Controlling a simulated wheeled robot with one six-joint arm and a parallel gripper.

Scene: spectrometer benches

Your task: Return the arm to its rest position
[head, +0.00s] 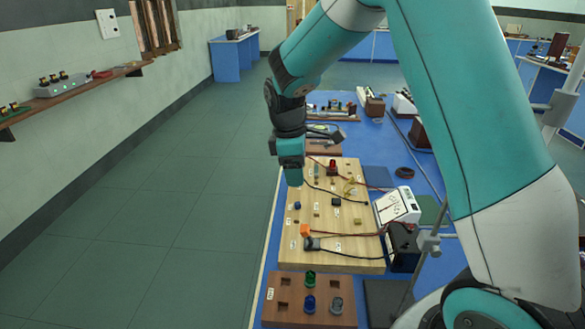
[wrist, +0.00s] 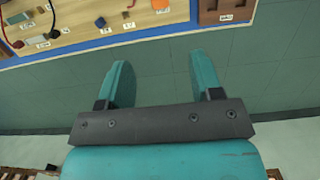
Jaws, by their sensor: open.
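My arm is teal and white and arches over the bench from the right in the head view. My gripper (head: 293,172) hangs at the left edge of the wooden board (head: 317,240), pointing down. In the wrist view my gripper (wrist: 160,82) shows two teal fingers spread apart with nothing between them. Below the fingers there I see the green floor (wrist: 160,65), with the bench edge beyond. Whether the gripper touches anything cannot be told from the head view, but the wrist view shows it clear.
The blue bench (head: 378,150) carries a white meter (head: 397,206), a metal stand (head: 430,242) and a brown block (head: 283,309) with green and blue pieces. Cables cross the board. A wall shelf (head: 75,92) is at the left. Open floor (head: 170,215) lies between shelf and bench.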

